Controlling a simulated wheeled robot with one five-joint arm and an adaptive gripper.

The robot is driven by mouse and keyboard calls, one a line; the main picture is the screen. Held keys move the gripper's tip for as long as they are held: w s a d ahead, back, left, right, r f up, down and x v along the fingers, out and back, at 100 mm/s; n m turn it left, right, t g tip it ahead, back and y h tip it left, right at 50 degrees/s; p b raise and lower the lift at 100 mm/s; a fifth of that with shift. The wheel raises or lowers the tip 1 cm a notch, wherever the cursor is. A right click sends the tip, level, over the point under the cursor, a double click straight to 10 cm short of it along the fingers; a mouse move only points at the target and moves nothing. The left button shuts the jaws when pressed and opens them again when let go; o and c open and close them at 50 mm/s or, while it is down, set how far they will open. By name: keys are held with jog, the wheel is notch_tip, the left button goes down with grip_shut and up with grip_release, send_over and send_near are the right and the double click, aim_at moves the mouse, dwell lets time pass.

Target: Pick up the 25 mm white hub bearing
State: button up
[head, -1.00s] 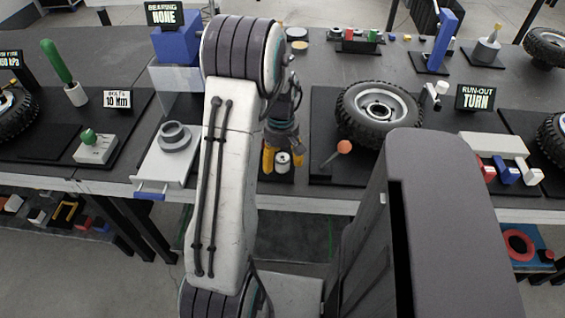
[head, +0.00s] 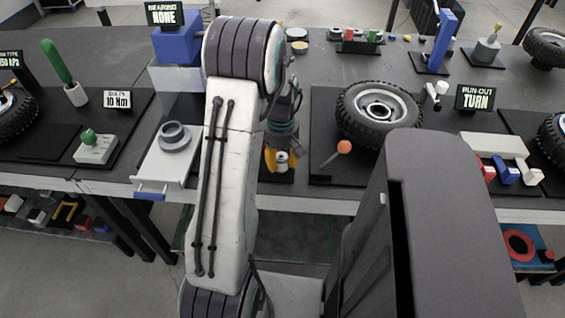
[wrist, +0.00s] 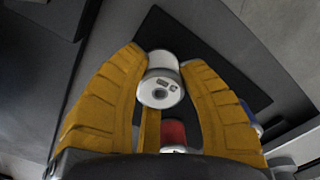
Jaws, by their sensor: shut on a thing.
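The white hub bearing (wrist: 160,90) is a short white cylinder with a dark centre hole and small dark marks that I cannot read for certain. It sits between the yellow fingers of my gripper (wrist: 164,72), which are shut on it. In the head view, my gripper (head: 279,160) points down near the front edge of the bench, with the white bearing (head: 282,158) showing between its fingers. I cannot tell whether the bearing is clear of the dark pad (wrist: 222,75) below it.
A red part (wrist: 174,134) shows below the bearing in the wrist view. A tyre (head: 380,112) and an orange-knobbed lever (head: 343,147) are to the right.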

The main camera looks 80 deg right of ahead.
jog(key=shift+c, duration=1.2)
